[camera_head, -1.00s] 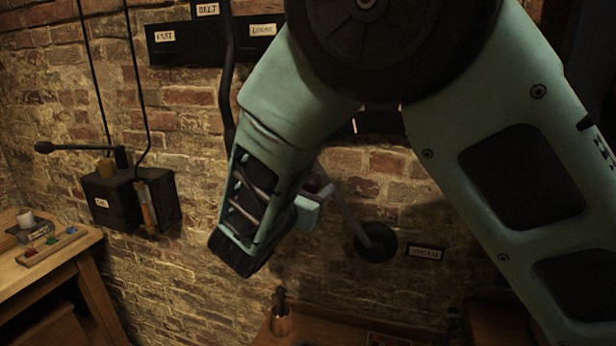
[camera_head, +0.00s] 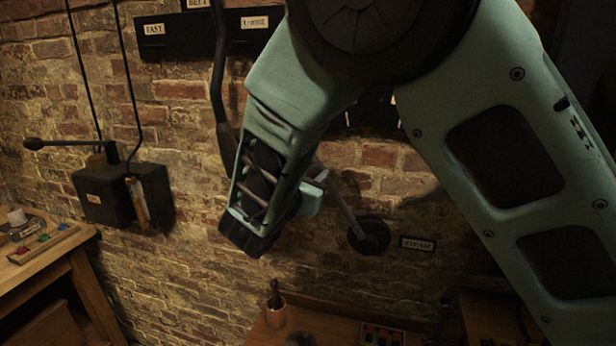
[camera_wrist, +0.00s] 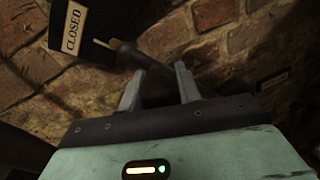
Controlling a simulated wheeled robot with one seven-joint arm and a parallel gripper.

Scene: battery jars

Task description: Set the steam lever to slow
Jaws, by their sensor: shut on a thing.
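The steam lever (camera_head: 347,212) is a grey rod on a round dark pivot (camera_head: 371,237) on the brick wall. It slants up and left from the pivot into my gripper (camera_head: 315,188). A small label reading STEAM (camera_head: 417,243) is right of the pivot. In the wrist view my gripper (camera_wrist: 158,82) has its two grey fingers either side of the lever's dark handle (camera_wrist: 132,54), shut on it. A CLOSED label (camera_wrist: 72,27) lies up and left of it. My arm hides much of the lever's scale; I cannot see a slow mark.
A dark box with a lever (camera_head: 115,190) is on the wall at left, above a wooden bench (camera_head: 45,255). A black plate with a FAST label (camera_head: 154,29) is at top left. A lower table with a cup (camera_head: 276,312) is below.

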